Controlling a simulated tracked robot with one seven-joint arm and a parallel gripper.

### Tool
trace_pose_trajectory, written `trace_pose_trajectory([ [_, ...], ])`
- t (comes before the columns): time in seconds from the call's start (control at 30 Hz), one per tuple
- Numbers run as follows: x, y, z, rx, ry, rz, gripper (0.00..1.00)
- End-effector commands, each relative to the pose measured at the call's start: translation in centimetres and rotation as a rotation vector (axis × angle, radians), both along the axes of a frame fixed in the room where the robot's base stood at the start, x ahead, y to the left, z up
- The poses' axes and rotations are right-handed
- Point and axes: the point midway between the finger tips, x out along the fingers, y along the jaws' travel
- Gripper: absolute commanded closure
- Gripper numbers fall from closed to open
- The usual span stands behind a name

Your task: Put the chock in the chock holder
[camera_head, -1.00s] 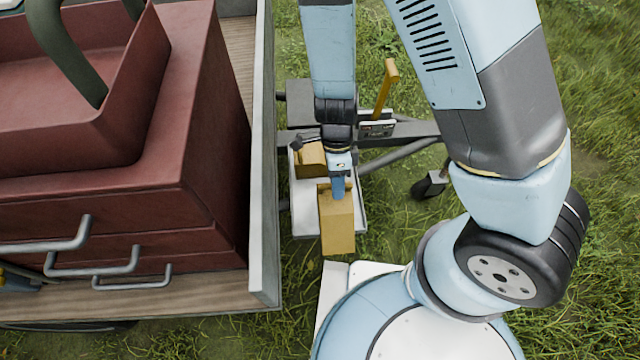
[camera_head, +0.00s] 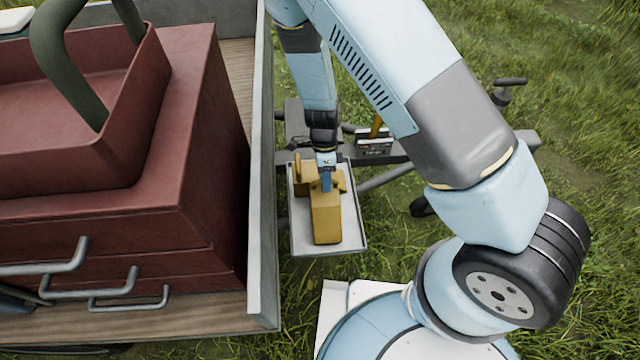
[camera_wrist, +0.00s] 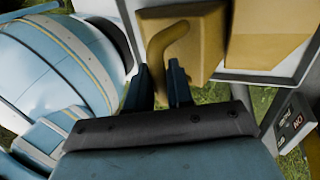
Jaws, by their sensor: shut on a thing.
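The chock (camera_head: 327,220) is a yellow block with a curved handle. My gripper (camera_head: 326,181) is shut on its handle from above; the wrist view shows the handle (camera_wrist: 168,42) between the two fingers (camera_wrist: 160,80). The chock holder (camera_head: 355,238) is a shallow pale grey tray by the trailer's side. The held chock lies within the tray's outline in the head view, towards its near end. I cannot tell whether it touches the tray floor. A second yellow chock (camera_head: 302,182) sits in the tray just behind, also in the wrist view (camera_wrist: 268,32).
The trailer's grey side wall (camera_head: 262,200) stands close left of the tray, with a red toolbox (camera_head: 150,215) behind it. A dark drawbar (camera_head: 400,152), a small labelled box (camera_head: 374,147) and a yellow lever (camera_head: 376,126) lie beyond the tray. Grass is open at right.

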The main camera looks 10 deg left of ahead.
Motion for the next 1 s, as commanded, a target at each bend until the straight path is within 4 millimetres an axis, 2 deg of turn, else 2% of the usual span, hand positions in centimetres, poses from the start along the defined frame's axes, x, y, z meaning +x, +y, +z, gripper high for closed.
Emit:
trace_pose_trajectory([
  [0.27,1.0,0.2,-1.1,0.000,-0.002,0.000,1.00],
  [0.5,1.0,0.2,-3.8,0.000,-0.002,0.000,1.00],
  [0.73,0.8,0.2,-4.3,-0.001,0.000,0.000,1.00],
  [0.77,0.8,0.2,-4.3,-0.001,0.000,0.000,0.79],
  [1.0,0.9,0.2,-4.2,0.000,0.000,0.000,0.56],
])
